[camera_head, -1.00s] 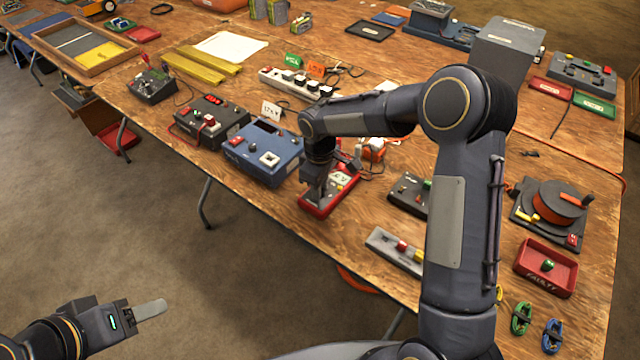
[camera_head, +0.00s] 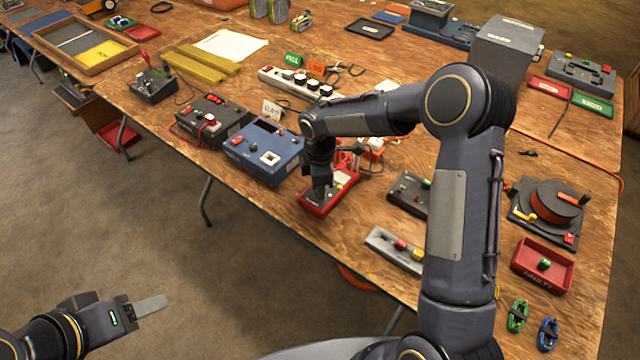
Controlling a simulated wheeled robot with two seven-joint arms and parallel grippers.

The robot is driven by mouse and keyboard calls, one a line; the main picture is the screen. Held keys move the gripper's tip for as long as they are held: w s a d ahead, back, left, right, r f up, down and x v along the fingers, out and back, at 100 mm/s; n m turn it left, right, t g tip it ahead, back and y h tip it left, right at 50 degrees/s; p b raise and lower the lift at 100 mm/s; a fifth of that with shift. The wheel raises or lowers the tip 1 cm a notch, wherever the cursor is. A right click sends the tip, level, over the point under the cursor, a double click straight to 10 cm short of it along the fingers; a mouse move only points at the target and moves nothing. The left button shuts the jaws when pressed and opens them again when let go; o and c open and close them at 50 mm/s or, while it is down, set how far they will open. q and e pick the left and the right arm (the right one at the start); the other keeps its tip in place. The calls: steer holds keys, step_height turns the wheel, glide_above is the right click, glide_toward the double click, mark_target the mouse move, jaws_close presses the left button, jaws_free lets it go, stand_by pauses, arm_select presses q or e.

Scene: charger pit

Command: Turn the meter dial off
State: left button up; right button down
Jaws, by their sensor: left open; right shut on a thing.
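The red meter (camera_head: 316,208) lies on the wooden table near its front edge, just right of a blue box. My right gripper (camera_head: 321,192) points down onto the meter's face and is shut on the meter dial, which the fingers mostly hide. I cannot read the dial's setting. The upper part of the meter is partly covered by my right wrist. My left gripper (camera_head: 150,305) is open and empty, out over the floor at the lower left, away from the table.
The blue box (camera_head: 262,170) and a dark supply box (camera_head: 205,130) with a red display stand left of the meter. A grey tray (camera_head: 395,250) and a dark box (camera_head: 410,194) are to the right. A power strip (camera_head: 296,84) lies behind. Bare table lies in front of the meter.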

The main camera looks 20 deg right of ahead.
stand_by(0.4)
steer(key=c, duration=1.2)
jaws_free()
step_height(320, 180, up, 7)
steer(key=shift+r, duration=0.4)
